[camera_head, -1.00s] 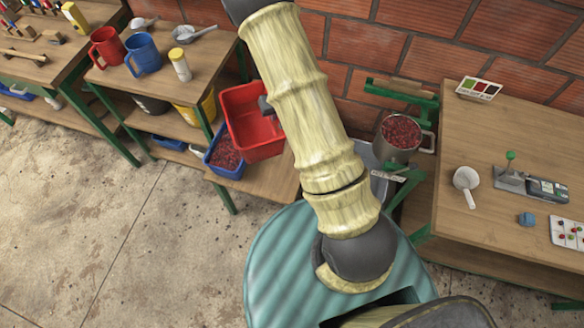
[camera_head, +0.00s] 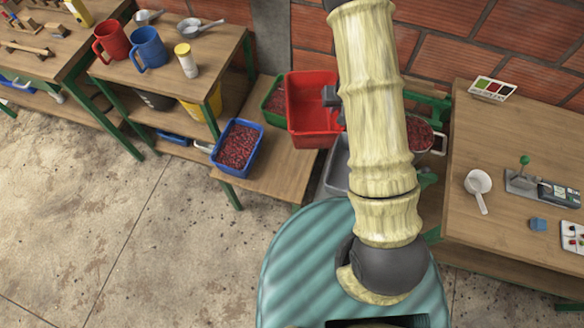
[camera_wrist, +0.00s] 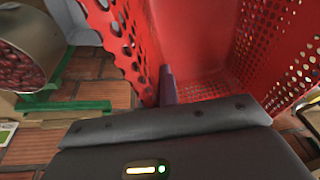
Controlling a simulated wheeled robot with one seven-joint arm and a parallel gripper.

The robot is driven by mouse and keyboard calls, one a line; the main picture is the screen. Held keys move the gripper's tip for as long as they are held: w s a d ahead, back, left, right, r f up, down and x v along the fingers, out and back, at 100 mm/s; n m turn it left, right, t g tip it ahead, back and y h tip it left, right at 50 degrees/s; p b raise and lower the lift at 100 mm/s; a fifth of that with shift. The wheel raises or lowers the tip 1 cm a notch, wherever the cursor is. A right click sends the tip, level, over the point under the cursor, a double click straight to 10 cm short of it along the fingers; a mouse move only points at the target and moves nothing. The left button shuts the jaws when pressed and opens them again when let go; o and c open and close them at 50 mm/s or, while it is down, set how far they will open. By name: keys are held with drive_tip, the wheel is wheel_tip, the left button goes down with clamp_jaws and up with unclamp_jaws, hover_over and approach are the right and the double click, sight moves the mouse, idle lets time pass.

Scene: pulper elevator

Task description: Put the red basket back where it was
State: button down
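The red basket (camera_head: 308,118) is held in the air, its inside facing the head camera and looking empty. It hangs over the right part of the low wooden bench (camera_head: 275,150) and partly hides a green crate (camera_head: 268,103). My gripper (camera_head: 331,97) is at the basket's right side, shut on its wall. In the wrist view, the basket's perforated red walls (camera_wrist: 285,45) fill the upper middle and right, and one dark finger (camera_wrist: 168,85) shows against the wall. The other finger is hidden.
A blue crate (camera_head: 214,160) of red cherries stands at the bench's left front. A grey bin (camera_head: 335,178) and a pot of cherries (camera_head: 440,143) are at the right, partly behind my arm. Bare bench top lies right of the blue crate.

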drive_tip(key=s+a+f+m+b, duration=0.1)
drive_tip(key=a+f+b, duration=0.2)
drive_tip(key=f+b, duration=0.5)
drive_tip(key=a+f+m+b, duration=0.2)
drive_tip(key=a+f+b, duration=0.1)
drive_tip(key=f+b, duration=0.5)
drive_tip(key=s+a+f+m+h+b, duration=0.1)
drive_tip(key=a+f+b, duration=0.2)
drive_tip(key=f+b, duration=0.4)
drive_tip(key=b, duration=0.5)
drive_tip(key=shift+s+f, duration=0.3)
drive_tip(key=shift+f, duration=0.1)
drive_tip(key=shift+d, duration=0.1)
drive_tip(key=s+b+x, duration=0.1)
drive_tip(key=b+x, duration=0.4)
drive_tip(key=x, duration=0.1)
drive_tip(key=shift+s+f, duration=0.2)
drive_tip(key=shift+s, duration=0.05)
drive_tip(key=shift+s+b+x, duration=0.2)
drive_tip(key=shift+b+x, duration=0.55)
drive_tip(key=shift+x, duration=0.15)
drive_tip(key=shift+s+b+x, duration=0.25)
drive_tip(key=shift+b+x, duration=0.45)
drive_tip(key=shift+x, duration=0.2)
